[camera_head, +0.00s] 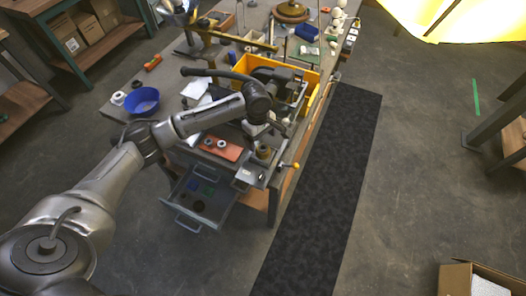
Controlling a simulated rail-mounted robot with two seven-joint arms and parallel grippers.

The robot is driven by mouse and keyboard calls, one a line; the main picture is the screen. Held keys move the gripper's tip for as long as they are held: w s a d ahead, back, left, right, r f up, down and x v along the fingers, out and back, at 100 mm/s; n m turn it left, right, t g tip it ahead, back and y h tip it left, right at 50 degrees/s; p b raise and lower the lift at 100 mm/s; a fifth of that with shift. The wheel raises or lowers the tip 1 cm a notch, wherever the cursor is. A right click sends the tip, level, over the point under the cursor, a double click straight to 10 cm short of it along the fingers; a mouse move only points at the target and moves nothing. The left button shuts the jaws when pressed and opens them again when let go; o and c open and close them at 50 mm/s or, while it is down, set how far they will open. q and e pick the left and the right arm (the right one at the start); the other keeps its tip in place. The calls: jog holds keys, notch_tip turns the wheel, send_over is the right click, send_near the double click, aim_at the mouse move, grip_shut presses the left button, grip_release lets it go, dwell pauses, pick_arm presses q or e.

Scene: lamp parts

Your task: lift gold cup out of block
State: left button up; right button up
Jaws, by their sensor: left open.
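A small gold-brown cup (264,150) sits in a dark block at the front right corner of the workbench. It is small in this view, and I cannot tell how deep it sits. My left arm reaches in from the left, and my left gripper (259,130) is open just above and slightly left of the cup. The fingers are partly hidden by the wrist, and I cannot tell whether they touch the cup. My right gripper is not in view.
A reddish tray (222,148) with small rings lies left of the block. An open drawer (198,200) juts out below. A yellow bin (296,68) stands behind the wrist. A blue bowl (142,100) is at the left. The dark floor mat (325,180) is clear.

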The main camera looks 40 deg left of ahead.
aim_at(263, 148)
pick_arm(q)
jog(key=shift+d+f+b, duration=0.2)
jog(key=shift+f+b, duration=0.05)
jog(key=shift+f, duration=1.1)
jog(key=shift+d+f+b, duration=0.15)
jog(key=shift+f+b, duration=0.05)
jog(key=shift+f, duration=1.1)
jog(key=c, duration=1)
